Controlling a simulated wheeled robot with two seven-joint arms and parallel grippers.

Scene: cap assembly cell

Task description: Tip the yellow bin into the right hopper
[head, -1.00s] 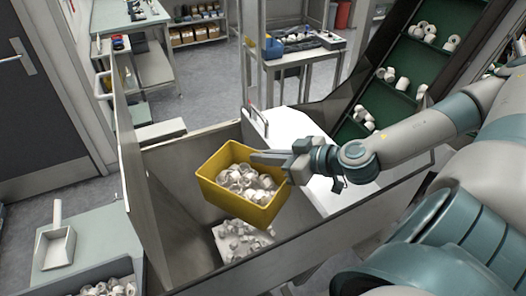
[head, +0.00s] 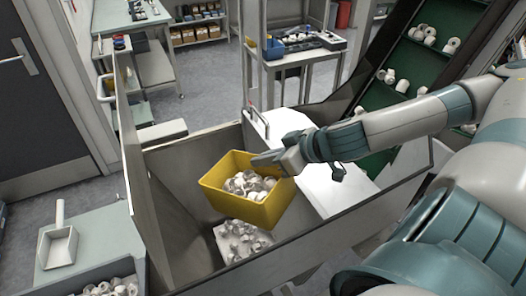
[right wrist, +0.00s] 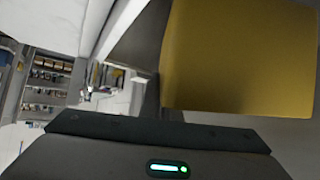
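The yellow bin (head: 222,199) hangs inside the mouth of the steel hopper (head: 190,150), slightly tilted, with many white caps (head: 250,186) still in it. My right gripper (head: 268,160) is at the bin's far right rim and appears shut on it. In the right wrist view the bin's yellow wall (right wrist: 240,55) fills the upper right, above the dark gripper body. The fingertips are not clear there. White caps (head: 240,238) also lie at the bottom of the hopper, below the bin. My left gripper is not in view.
A green cleated conveyor (head: 385,95) with white caps rises on the right. A white panel (head: 290,125) lies beside the hopper. A scoop (head: 58,245) and a container of caps (head: 105,288) are at lower left. A workbench (head: 300,52) stands behind.

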